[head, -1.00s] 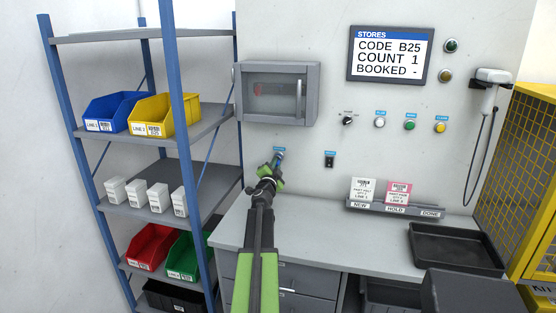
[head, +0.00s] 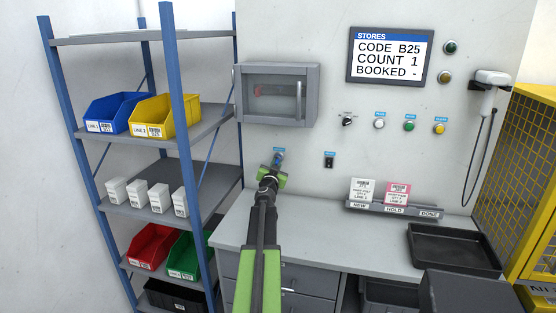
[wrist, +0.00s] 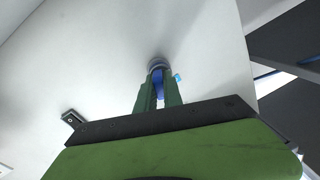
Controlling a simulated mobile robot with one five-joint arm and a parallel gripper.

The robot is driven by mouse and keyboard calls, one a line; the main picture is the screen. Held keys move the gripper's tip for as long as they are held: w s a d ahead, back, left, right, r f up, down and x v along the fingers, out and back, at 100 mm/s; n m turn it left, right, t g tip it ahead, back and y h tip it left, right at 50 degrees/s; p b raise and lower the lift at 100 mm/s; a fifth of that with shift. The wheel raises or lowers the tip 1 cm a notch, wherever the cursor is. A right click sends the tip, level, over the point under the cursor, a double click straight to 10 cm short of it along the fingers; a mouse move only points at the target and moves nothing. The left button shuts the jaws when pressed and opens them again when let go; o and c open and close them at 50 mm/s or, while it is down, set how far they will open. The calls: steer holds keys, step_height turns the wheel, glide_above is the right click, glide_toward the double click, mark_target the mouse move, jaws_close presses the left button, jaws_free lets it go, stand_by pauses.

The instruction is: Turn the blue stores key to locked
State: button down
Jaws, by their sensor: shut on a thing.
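The blue stores key (wrist: 157,76) sits in a round grey lock collar (wrist: 156,62) on the pale wall panel, seen in the wrist view. My gripper (wrist: 158,92) has its two green fingers on either side of the key and is shut on it. In the head view the key's blue part (head: 278,156) shows just beyond my gripper (head: 273,169), below the small wall cabinet and under a small blue label. My fingers hide part of the key, and I cannot read its exact position.
A black switch (head: 329,159) is on the wall right of the key. A grey cabinet (head: 277,94) hangs above. Shelving with coloured bins (head: 166,116) stands at left. The worktop (head: 313,228) below holds a card rack (head: 380,208) and a black tray (head: 454,247).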

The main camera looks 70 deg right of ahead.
steer(key=shift+r+n+p, duration=0.15)
steer(key=shift+n+p, duration=0.2)
steer(key=shift+n, duration=1.55)
steer(key=c, duration=1.4)
jaws_free()
steer(key=shift+a, duration=0.1)
